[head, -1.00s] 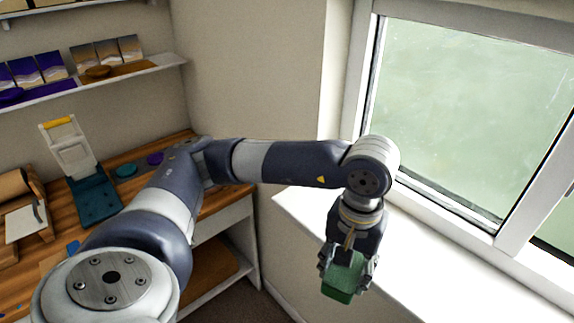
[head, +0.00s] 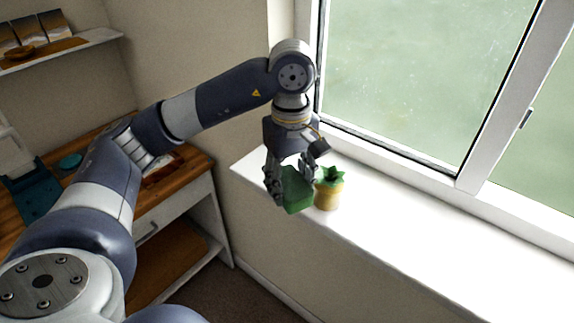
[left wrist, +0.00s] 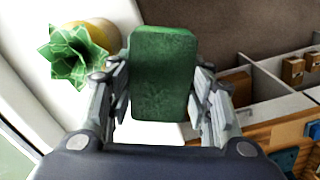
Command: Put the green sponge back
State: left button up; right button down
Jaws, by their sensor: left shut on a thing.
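The green sponge (head: 297,191) is a block held between the fingers of my left gripper (head: 287,182). In the left wrist view the sponge (left wrist: 163,75) sits upright between both fingers of the gripper (left wrist: 163,95), which is shut on it. In the head view the gripper points down by the white window sill (head: 400,240), with the sponge just left of a potted plant. I cannot tell whether the sponge touches the sill. My right gripper is not in view.
A green plant in a yellowish pot (head: 328,193) stands on the sill close beside the sponge; it also shows in the left wrist view (left wrist: 80,52). The sill right of the pot is clear. A wooden workbench (head: 185,168) with shelves below is at left.

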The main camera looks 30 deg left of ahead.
pick_arm(q)
jog(key=w+a, duration=0.2)
jog(key=w+a+p, duration=0.1)
jog(key=w, duration=0.1)
jog(key=w+a+p, duration=0.1)
jog(key=w+a, duration=0.1)
jog(key=w, duration=0.1)
jog(key=shift+w+a+f, duration=0.1)
jog(key=shift+a+f, duration=0.2)
jog(key=shift+f, duration=0.05)
jog(key=shift+w+a+f+p, duration=0.1)
jog(key=shift+w+a+p, duration=0.15)
jog(key=shift+w+p, duration=0.05)
jog(key=shift+w, duration=0.1)
notch_tip(320, 180, down, 3)
jog(key=shift+r+p, duration=0.2)
jog(key=shift+p, duration=0.5)
jog(key=shift+f, duration=0.7)
jog(key=o, duration=1)
jog(key=shift+r, duration=0.15)
